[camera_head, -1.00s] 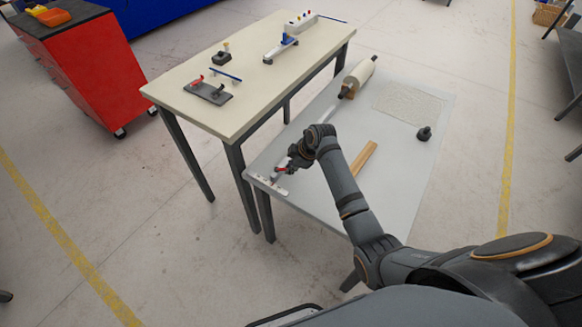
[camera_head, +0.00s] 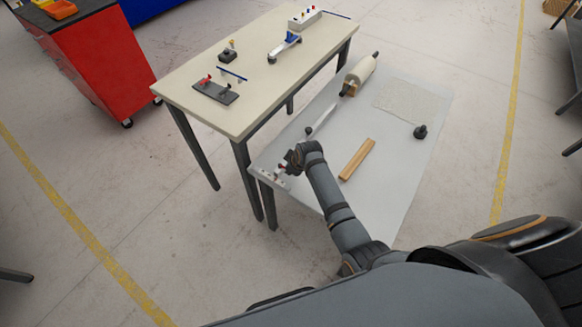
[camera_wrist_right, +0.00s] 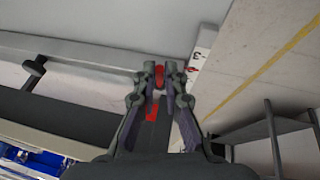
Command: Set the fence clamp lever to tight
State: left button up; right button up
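The fence clamp lever appears as a red part (camera_wrist_right: 159,77) between my right fingertips in the right wrist view. My right gripper (camera_head: 286,165) is at the near left corner of the lower grey table, over the clamp end of the long fence bar (camera_head: 322,119). In the wrist view, the fingers of my right gripper (camera_wrist_right: 160,73) lie close on both sides of the red part with little gap. A second red patch shows lower between the fingers. The gripper and wrist hide most of the clamp in the head view, and the lever's setting cannot be read. My left gripper is in no view.
A wooden strip (camera_head: 357,159) lies right of my arm. A pale roll (camera_head: 360,75), a flat foam-like sheet (camera_head: 407,101) and a black knob (camera_head: 420,132) are farther back. The higher cream table (camera_head: 262,87) stands close on the left, holding several fixtures.

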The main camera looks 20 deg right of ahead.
jog(key=o, duration=0.4)
jog(key=shift+c, duration=0.2)
jog(key=v, duration=1.2)
jog(key=shift+f, duration=0.1)
